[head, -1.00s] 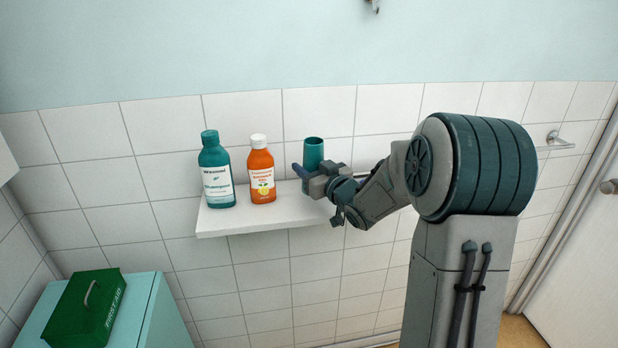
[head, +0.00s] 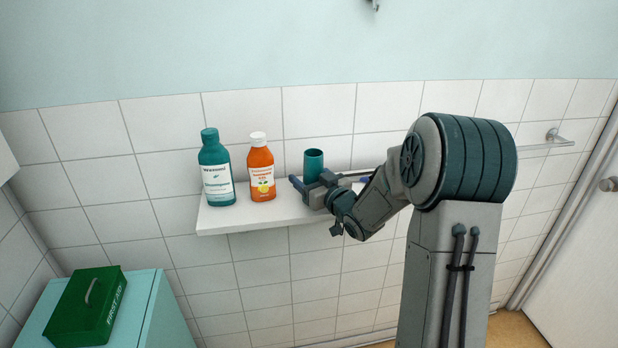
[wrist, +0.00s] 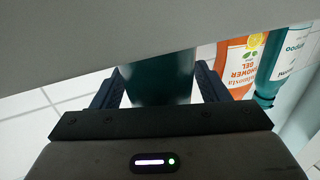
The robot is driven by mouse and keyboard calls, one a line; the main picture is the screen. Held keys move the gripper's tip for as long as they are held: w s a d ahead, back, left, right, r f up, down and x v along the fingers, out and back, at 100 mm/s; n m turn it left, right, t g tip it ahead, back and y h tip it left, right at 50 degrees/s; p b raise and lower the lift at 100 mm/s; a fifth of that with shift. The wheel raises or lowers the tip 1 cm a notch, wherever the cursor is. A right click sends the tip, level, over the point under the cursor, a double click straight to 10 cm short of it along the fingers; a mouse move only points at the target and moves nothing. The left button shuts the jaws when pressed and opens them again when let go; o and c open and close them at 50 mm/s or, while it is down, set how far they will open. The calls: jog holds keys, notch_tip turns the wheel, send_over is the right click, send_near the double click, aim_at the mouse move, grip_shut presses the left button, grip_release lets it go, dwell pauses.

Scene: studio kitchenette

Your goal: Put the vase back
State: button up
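The vase is a plain dark teal cylinder (head: 314,162), upright at the right part of the white wall shelf (head: 255,217). Its lower part is hidden behind my gripper in the head view. My gripper (head: 328,182) is at the vase from the front right, with its fingers spread apart, one to each side. In the wrist view the vase (wrist: 158,84) stands between the two fingers (wrist: 157,88), which look open around it. Whether a finger still touches it, I cannot tell.
An orange shower gel bottle (head: 262,170) and a teal shampoo bottle (head: 216,172) stand on the shelf left of the vase. A green first aid box (head: 88,308) is on a teal cabinet (head: 150,318) at lower left. A rail (head: 558,140) is on the right wall.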

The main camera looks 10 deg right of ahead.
jog(key=shift+r, duration=0.2)
jog(key=s+d+m+g+h+b, duration=0.1)
jog(key=s+d+g+h, duration=0.15)
jog(key=s, duration=0.45)
jog(key=s+d+m+g+h+b, duration=0.1)
jog(key=s+d+m+h+b, duration=0.1)
jog(key=s+d+h, duration=0.35)
jog(key=s+a+f+g, duration=0.1)
jog(key=s+a+g, duration=0.1)
jog(key=s, duration=0.6)
jog(key=s+a+f+m+g, duration=0.1)
jog(key=s+a+g, duration=0.2)
jog(key=s, duration=0.5)
jog(key=s+a+f+g+y, duration=0.1)
jog(key=s+g, duration=0.3)
jog(key=s, duration=0.4)
jog(key=shift+s+a+f+m+g, duration=0.25)
jog(key=shift+s+a+m+g, duration=0.1)
jog(key=shift+a, duration=0.55)
